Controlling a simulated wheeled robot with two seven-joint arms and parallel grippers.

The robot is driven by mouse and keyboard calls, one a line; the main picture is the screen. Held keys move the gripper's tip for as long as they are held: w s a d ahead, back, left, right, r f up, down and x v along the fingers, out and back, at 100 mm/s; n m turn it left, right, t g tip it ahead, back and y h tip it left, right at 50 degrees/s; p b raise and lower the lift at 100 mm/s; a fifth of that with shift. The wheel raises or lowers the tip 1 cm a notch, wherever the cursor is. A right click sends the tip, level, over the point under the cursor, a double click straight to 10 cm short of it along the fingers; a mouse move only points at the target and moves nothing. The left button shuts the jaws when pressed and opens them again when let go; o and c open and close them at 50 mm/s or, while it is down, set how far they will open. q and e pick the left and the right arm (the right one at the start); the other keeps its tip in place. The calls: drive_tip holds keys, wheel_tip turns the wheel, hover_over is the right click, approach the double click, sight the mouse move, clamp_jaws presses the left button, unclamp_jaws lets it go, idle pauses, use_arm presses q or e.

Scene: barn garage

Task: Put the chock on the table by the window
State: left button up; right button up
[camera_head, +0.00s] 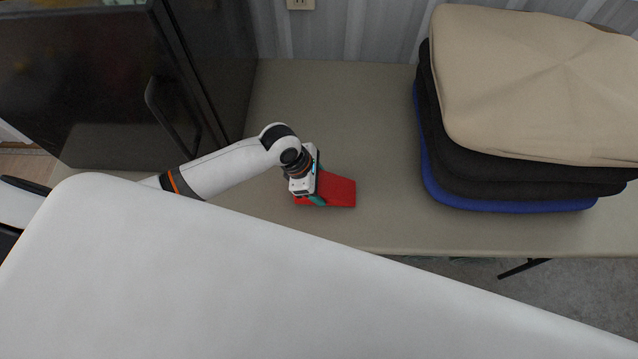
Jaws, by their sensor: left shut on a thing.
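The chock is a red wedge-like block (338,191), over the front part of a beige table (370,140). My left gripper (312,195) is shut on the chock, with its teal fingertips on the left part of it. Part of the chock is hidden behind the gripper. I cannot tell from this view whether the chock touches the tabletop. My right gripper is not in view. No window shows here.
A stack of cushions (530,90), beige, black and blue, fills the table's right side. A dark cabinet or appliance with a handle (168,105) stands at the left. A large white surface (250,285) covers the foreground. The table's middle is clear.

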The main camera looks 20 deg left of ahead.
use_arm(q)
drive_tip(key=shift+w+f, duration=0.1)
drive_tip(key=shift+f, duration=0.35)
drive_tip(key=o, duration=1.4)
drive_tip(key=shift+f, duration=0.1)
drive_tip(key=v, duration=1.2)
drive_tip(key=shift+p, duration=0.4)
